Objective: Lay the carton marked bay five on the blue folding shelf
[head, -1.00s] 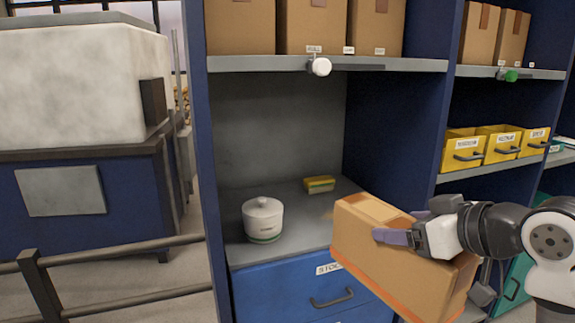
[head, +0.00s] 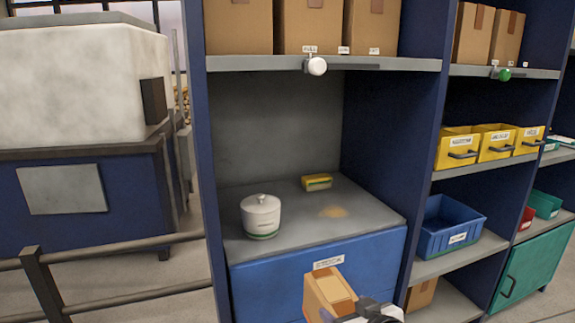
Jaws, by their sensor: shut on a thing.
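A brown carton (head: 328,291) is held at the bottom of the view, in front of the blue cabinet. My gripper (head: 340,315) is shut on the carton, and the frame's lower edge cuts off most of the gripper and the carton's lower part. No bay marking can be read on the carton's visible faces. A blue front panel (head: 265,286) with a small white label (head: 328,262) stands upright below the grey shelf, partly behind the carton. I cannot tell whether this panel is the blue folding shelf.
Cartons (head: 310,25) stand above. Yellow bins (head: 457,150) and a blue bin (head: 445,230) are at right. A dark railing (head: 120,255) is at left.

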